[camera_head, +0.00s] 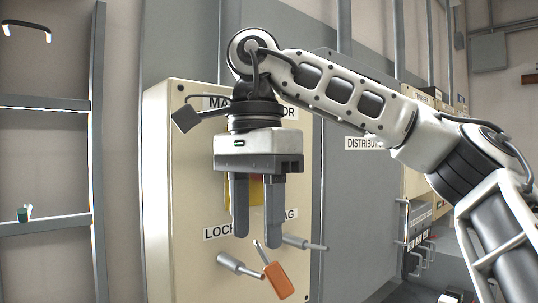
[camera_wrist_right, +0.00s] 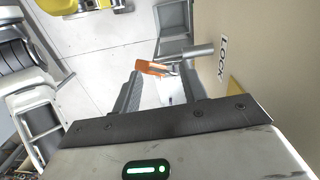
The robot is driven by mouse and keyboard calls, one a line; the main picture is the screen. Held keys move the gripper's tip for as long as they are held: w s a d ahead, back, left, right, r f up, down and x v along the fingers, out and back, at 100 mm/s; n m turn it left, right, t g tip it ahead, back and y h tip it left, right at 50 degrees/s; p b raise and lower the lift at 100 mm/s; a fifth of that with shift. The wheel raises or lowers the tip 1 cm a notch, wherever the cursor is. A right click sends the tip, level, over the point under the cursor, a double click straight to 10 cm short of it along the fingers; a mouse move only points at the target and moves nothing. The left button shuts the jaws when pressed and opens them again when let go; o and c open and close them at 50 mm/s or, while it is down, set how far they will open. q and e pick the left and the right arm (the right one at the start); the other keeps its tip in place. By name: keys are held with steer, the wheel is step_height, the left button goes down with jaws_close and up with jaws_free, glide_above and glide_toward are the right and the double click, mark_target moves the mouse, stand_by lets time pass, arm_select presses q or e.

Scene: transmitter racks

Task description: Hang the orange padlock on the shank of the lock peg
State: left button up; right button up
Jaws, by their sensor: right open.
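The orange padlock (camera_head: 279,281) is tilted below my right gripper, with its grey shackle pointing up and left. It overlaps the tip of the left grey peg (camera_head: 240,265), below the "LOCK" lettering; I cannot tell whether the shackle is around that shank. A second peg (camera_head: 305,243) sticks out to the right. My right gripper (camera_head: 257,241) points down, open, its fingertips just above the padlock. In the right wrist view the padlock (camera_wrist_right: 153,68) shows beyond the fingertips, beside a grey peg (camera_wrist_right: 190,52). My left gripper is not in view.
The pegs stand on a cream cabinet (camera_head: 180,200) with lettered labels and a yellow patch behind my fingers. A grey cabinet (camera_head: 355,220) adjoins on the right. A grey shelf frame (camera_head: 45,222) stands at the left. Open floor (camera_wrist_right: 110,45) shows in the wrist view.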

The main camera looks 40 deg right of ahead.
mark_target(273, 262)
step_height(273, 262, up, 8)
steer(key=s, duration=0.3)
steer(key=shift+d+f+g, duration=0.2)
steer(key=shift+d+g, duration=0.1)
steer(key=shift+d, duration=0.15)
